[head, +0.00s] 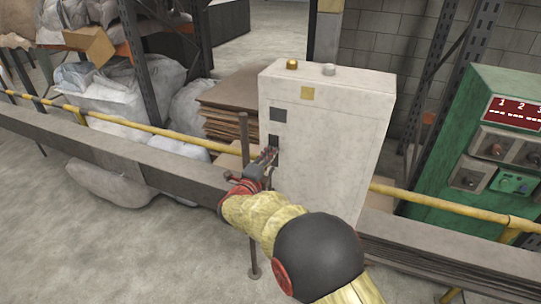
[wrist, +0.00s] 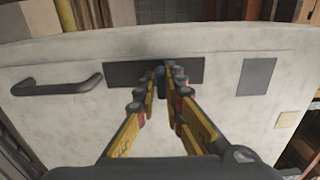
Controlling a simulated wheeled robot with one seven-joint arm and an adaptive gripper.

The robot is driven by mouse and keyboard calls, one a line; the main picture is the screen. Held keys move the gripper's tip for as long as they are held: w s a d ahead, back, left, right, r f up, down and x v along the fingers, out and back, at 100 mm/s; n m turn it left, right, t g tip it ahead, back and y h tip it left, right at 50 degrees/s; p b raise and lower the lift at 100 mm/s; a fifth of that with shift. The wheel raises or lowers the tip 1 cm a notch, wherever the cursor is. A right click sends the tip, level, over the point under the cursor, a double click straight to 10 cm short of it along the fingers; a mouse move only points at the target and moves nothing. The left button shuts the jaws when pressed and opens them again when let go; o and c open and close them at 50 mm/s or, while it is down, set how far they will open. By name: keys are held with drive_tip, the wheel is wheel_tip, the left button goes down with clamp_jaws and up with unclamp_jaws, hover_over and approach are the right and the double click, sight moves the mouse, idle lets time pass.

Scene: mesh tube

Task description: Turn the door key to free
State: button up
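The white cabinet (head: 325,135) stands ahead of me. In the wrist view its pale front face (wrist: 80,105) carries a dark rectangular plate (wrist: 120,74) and a black bar handle (wrist: 58,86). A small dark-blue piece (wrist: 161,82), apparently the door key, stands out in front of the plate. My gripper (wrist: 162,78) has its fingers drawn together with this piece between the tips, and no clear gap shows beside it. The fingers hide most of the key, so its turn angle cannot be read. In the head view my gripper (head: 270,155) is at the cabinet's front face.
A yellow rail (head: 160,131) and a grey beam (head: 120,152) run beside the cabinet. A thin upright post (head: 244,140) stands close to my gripper. A green control panel (head: 490,150) is at the right. Stacked brown sheets (head: 230,105) lie behind. Floor at the lower left is clear.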

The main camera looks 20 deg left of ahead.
drive_tip(key=o, duration=0.4)
drive_tip(key=shift+c, duration=0.2)
drive_tip(key=shift+s, duration=0.1)
drive_tip(key=s+a, duration=0.1)
drive_tip(key=s, duration=1)
drive_tip(key=shift+s, duration=0.35)
